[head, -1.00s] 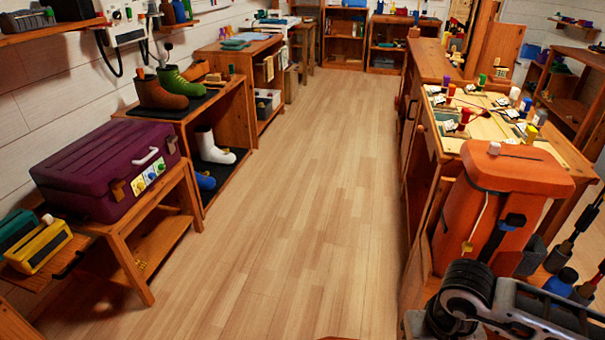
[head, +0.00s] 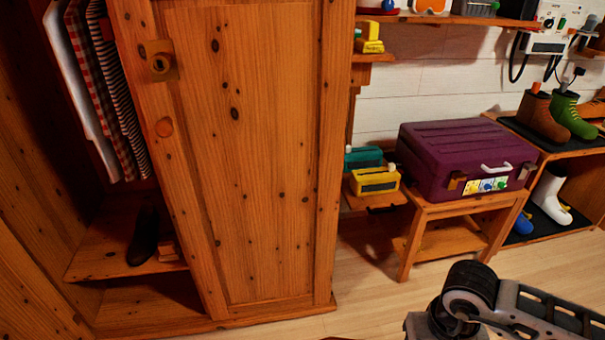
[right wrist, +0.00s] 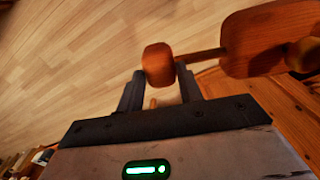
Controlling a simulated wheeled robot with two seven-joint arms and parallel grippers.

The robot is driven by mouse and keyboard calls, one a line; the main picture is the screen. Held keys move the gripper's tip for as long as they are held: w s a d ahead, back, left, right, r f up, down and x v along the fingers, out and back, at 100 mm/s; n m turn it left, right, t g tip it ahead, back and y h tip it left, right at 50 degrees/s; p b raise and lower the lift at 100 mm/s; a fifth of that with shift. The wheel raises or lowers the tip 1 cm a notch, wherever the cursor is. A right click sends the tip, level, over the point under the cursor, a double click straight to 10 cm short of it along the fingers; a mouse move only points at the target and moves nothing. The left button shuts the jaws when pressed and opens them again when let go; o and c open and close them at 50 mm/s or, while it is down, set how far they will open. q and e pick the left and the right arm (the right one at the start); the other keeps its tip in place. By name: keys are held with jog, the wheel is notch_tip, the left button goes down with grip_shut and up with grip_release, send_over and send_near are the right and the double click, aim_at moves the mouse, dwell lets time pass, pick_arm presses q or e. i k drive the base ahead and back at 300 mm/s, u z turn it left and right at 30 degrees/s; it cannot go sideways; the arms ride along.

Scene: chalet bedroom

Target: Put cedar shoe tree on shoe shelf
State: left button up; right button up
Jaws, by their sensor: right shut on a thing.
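The cedar shoe tree (right wrist: 262,42) is orange-brown wood, with a small block and a larger rounded part joined by a thin rod. My right gripper (right wrist: 160,78) is shut on its small block in the right wrist view. Neither the gripper nor the shoe tree shows in the head view, only part of my right arm at lower right. A low wooden shelf (head: 105,258) inside the wardrobe at left holds a dark shoe (head: 143,238) and a small reddish-brown thing beside it, too dim to identify. My left gripper is out of view.
The wardrobe's wooden door panel (head: 245,150) fills the middle left; shirts (head: 105,90) hang inside. A purple case (head: 455,160) sits on a wooden stand. A boot rack (head: 585,150) stands far right. Bare floor (head: 375,300) lies in front.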

aim_at(112, 248)
jog(key=u, duration=2.15)
jog(key=i, duration=1)
